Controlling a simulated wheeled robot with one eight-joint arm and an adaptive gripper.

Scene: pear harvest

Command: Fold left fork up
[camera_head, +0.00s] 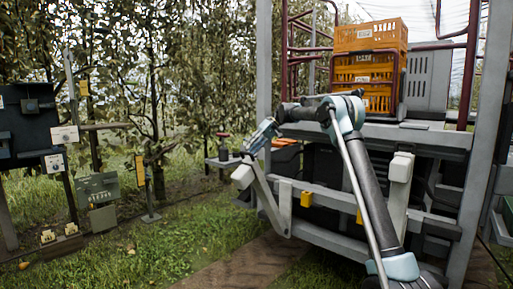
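The machine with the forks stands on the right. The left fork (267,203) is a pale grey bar that slants up and left from the lower frame, out from the machine. A light block (243,176) shows by its outer end. The right fork (398,195) stands roughly upright against the frame, with a white block (401,167) at its top. My gripper (249,151) points down and left, just above the outer end of the left fork. I cannot tell whether it touches the fork. Its fingers are too small to tell open from shut.
Orange crates (369,68) are stacked on the machine's deck. A grey upright post (264,60) stands just behind my gripper. Signs and boxes on posts (97,187) stand at the left. Grass (150,250) lies open between them and the machine.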

